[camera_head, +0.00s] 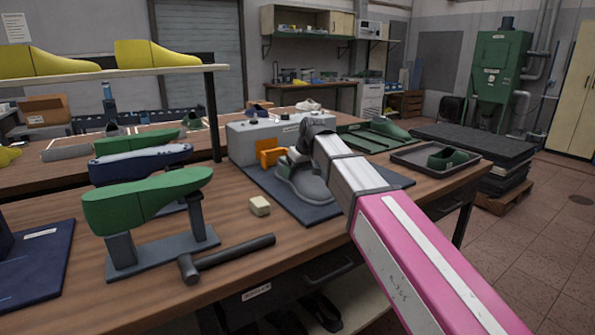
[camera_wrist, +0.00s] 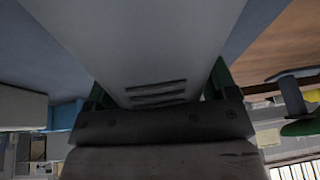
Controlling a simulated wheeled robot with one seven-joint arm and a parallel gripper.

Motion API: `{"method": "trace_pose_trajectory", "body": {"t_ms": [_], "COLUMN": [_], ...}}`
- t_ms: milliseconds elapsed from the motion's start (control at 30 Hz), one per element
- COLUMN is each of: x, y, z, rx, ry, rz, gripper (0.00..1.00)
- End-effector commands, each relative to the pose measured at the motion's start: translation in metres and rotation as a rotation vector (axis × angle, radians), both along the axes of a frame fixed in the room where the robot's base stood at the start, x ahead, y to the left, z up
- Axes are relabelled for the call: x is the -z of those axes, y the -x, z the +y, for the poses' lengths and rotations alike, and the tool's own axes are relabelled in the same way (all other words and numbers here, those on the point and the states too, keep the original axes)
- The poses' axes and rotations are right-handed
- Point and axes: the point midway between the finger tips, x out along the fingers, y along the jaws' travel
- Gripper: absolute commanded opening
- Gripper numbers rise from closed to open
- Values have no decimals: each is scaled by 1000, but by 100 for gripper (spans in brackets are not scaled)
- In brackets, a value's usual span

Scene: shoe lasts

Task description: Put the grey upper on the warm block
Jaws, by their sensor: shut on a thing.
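The grey upper (camera_head: 311,189), a dark grey shoe shape, is low over or on a dark blue mat (camera_head: 262,182); I cannot tell if it touches. My gripper (camera_head: 296,163) reaches down from the right and is shut on it, partly hiding it. A light grey box (camera_head: 250,140) with an orange part (camera_head: 269,157) stands just behind and left of the upper; it may be the warm block, but I cannot tell. In the wrist view, a broad grey surface and a dark bar fill the middle, and the fingertips cannot be made out.
A green last (camera_head: 148,198) on a stand and a hammer (camera_head: 228,256) are at the left front. A small cream block (camera_head: 260,206) lies near the mat. A dark tray (camera_head: 408,161) with a green upper (camera_head: 447,157) is at the right. A raised shelf (camera_head: 110,72) holds yellow lasts.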

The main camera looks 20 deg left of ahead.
Motion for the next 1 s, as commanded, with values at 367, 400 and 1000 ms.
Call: {"method": "trace_pose_trajectory", "body": {"t_ms": [367,400,1000], "x": [1,1,-45], "y": [0,0,8], "z": [0,0,-17], "rx": [0,0,1], "ry": [0,0,-2], "rz": [0,0,-2], "gripper": [100,100,100]}}
